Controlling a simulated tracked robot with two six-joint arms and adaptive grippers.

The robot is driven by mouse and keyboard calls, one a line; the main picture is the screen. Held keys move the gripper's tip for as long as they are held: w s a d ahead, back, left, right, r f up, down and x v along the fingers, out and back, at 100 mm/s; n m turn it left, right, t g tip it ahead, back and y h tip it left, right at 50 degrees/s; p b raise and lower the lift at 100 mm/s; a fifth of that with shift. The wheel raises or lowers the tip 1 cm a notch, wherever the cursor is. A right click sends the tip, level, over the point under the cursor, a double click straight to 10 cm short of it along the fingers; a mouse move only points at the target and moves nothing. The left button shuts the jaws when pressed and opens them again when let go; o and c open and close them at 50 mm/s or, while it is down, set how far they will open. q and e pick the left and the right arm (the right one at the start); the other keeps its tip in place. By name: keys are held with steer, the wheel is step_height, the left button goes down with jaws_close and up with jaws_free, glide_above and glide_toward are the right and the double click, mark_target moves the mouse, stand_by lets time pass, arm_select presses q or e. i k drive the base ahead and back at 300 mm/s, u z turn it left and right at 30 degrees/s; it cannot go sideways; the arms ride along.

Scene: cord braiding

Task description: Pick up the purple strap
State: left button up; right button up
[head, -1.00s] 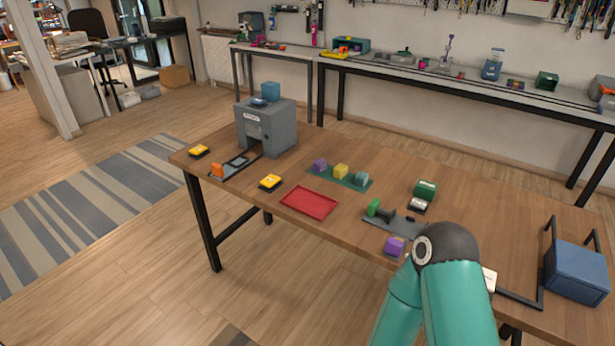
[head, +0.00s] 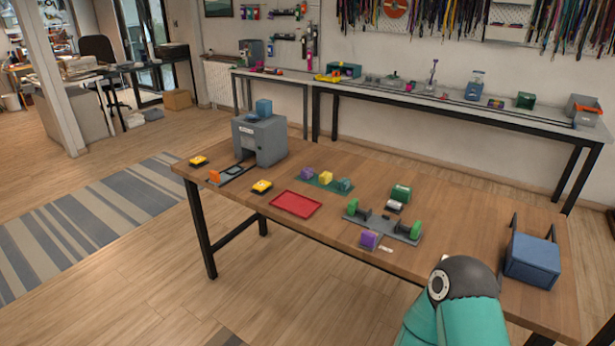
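I cannot make out a separate purple strap for certain. Many thin straps or cords in mixed colours (head: 455,20) hang from the wall at the top right, too small to tell apart well. A purple block (head: 369,240) sits at the front edge of the wooden table, and another purple block (head: 307,174) sits on a green mat. Neither of my grippers is in view; only a teal arm link of mine shows at the bottom right.
The wooden table (head: 460,230) holds a grey machine (head: 260,140), a red tray (head: 296,204), a grey fixture with green knobs (head: 383,225) and a blue bin (head: 532,260). A long bench (head: 400,96) stands along the wall. Floor at left is open.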

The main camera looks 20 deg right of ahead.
mark_target(306, 173)
steer(key=z, duration=0.05)
steer(key=i, duration=0.9)
steer(key=u, duration=0.05)
